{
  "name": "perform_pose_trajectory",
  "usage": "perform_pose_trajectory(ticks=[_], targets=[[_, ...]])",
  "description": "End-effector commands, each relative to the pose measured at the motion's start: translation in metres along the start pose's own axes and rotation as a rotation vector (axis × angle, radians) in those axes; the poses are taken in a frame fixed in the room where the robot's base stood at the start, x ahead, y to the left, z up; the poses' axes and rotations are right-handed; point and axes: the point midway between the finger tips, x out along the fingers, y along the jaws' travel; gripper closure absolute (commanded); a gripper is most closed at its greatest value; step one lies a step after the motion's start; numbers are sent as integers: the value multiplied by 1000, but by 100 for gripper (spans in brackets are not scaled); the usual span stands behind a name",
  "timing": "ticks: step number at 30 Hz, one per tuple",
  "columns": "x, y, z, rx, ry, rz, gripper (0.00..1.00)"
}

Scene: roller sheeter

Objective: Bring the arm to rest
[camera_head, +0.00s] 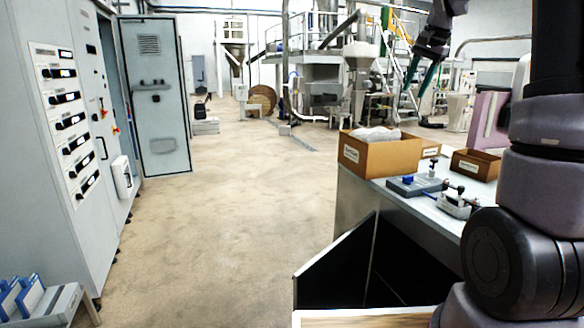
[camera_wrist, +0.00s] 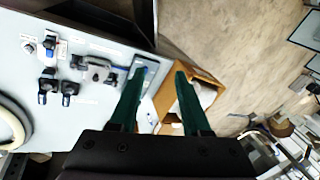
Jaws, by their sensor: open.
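My gripper (camera_head: 416,92) is raised in the air in the head view, above and behind the worktop (camera_head: 415,200) at the right. Its two dark green fingers point down and stand apart with nothing between them. In the wrist view, my gripper (camera_wrist: 160,78) shows both fingers spread. Beyond them lie the edge of the worktop (camera_wrist: 75,125) and a cardboard box (camera_wrist: 213,80) holding whitish contents. The gripper appears clear of both.
The cardboard box (camera_head: 385,157) stands on the worktop's far left corner, with a smaller brown box (camera_head: 475,164) to its right. Valve-like devices (camera_head: 455,203) lie nearer. A grey cabinet (camera_head: 60,130) with an open door (camera_head: 160,110) stands left. The middle floor is clear.

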Motion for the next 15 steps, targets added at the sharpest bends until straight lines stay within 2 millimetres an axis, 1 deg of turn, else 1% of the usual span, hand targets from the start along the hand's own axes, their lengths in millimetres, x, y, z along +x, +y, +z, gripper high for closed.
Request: perform_pose_trajectory(ticks=[1, 3, 5, 6, 8, 9, 11, 12, 15], targets=[[-16, 6, 22, -33, 9, -25, 52], [-33, 16, 50, -83, 23, -53, 52], [-44, 26, 75, -127, 36, -75, 52], [-51, 33, 91, -157, 46, -89, 52], [-59, 44, 116, -201, 62, -110, 52], [-63, 53, 133, -232, 72, -123, 52], [-68, 66, 157, -276, 91, -140, 52], [-70, 75, 172, -308, 105, -151, 52], [-70, 100, 208, -379, 138, -174, 52]])
